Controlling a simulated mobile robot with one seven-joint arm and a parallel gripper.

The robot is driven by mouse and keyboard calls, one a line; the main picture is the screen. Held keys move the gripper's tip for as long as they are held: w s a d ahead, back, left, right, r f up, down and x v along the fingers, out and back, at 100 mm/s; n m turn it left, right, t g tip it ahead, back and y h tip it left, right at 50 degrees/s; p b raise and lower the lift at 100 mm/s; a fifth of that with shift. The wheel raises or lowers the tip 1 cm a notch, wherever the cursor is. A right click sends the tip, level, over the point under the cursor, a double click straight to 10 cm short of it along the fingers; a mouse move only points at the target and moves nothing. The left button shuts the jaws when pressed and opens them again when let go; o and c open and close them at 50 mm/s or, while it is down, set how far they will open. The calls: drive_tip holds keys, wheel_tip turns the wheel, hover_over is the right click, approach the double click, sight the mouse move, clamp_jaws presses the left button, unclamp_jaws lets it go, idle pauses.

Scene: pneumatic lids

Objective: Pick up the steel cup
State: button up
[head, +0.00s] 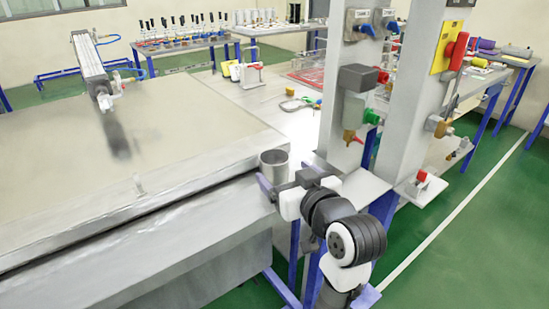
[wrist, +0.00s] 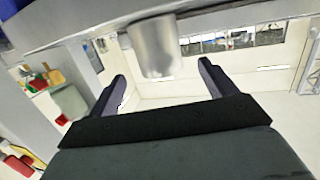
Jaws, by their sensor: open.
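The steel cup (head: 273,165) is a small grey metal cup at the right end of the metal bench, near its front corner. In the head view my gripper (head: 268,189) is just in front of and below the cup, with its purple fingers pointing toward it. In the wrist view the cup (wrist: 153,48) shows upside down, between and beyond the two spread fingertips (wrist: 162,72). The gripper is open and empty. The contact between the cup's base and the surface is partly hidden by the gripper.
A large metal bench (head: 90,215) with a raised lid fills the left. Tables with tools stand behind. Green floor is free at the right.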

sight(269, 157)
drive_tip(key=x, duration=0.2)
drive_tip(key=shift+w+a+f, duration=0.15)
drive_tip(key=shift+w+a, duration=0.05)
drive_tip(key=shift+w, duration=0.15)
drive_tip(key=shift+p+x, duration=0.65)
drive_tip(key=shift+x, duration=2.05)
drive_tip(key=shift+d, duration=0.1)
drive_tip(key=shift+c, duration=0.4)
drive_tip(key=c, duration=1)
